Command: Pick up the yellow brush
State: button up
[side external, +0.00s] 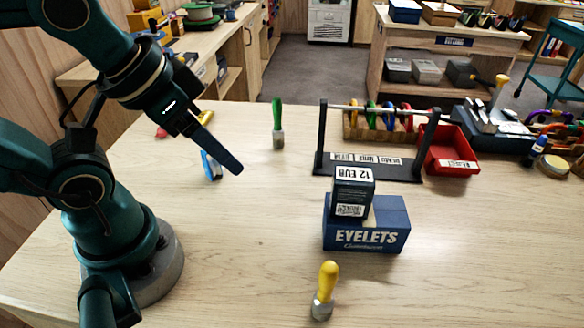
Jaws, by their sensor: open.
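The yellow brush (326,290) stands near the front edge of the table, its yellow handle up and its grey head down on the wood. My gripper (222,150) is well behind it and to the left, raised above the table. It is open and its fingers point down to the right. No thing shows between the fingers, and the gap between them is partly hidden by the near finger. My gripper and the brush are far apart.
A blue EYELETS box (366,225) with a smaller box (352,192) on it stands behind the brush. A green-handled brush (278,125), a black rack (370,165) and a red bin (450,150) stand farther back. A blue item (211,166) lies under my gripper. The table's left-middle is clear.

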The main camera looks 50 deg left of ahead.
jog(key=w+a+r+t+y, duration=0.35)
jog(key=w+r+t, duration=0.25)
jog(key=w+r, duration=0.4)
jog(key=w+d+r+m+t+h, duration=0.2)
jog(key=w+m+t+h, duration=0.1)
jog(key=w, duration=0.2)
jog(key=m+g+h, duration=1.3)
jog(key=h, duration=0.1)
send_over(330, 301)
jog(key=a, duration=0.3)
notch_tip(330, 301, down, 8)
notch_tip(330, 301, down, 17)
jog(key=shift+s+d+r, duration=0.1)
jog(key=shift+r, duration=0.1)
jog(key=shift+x, duration=2.55)
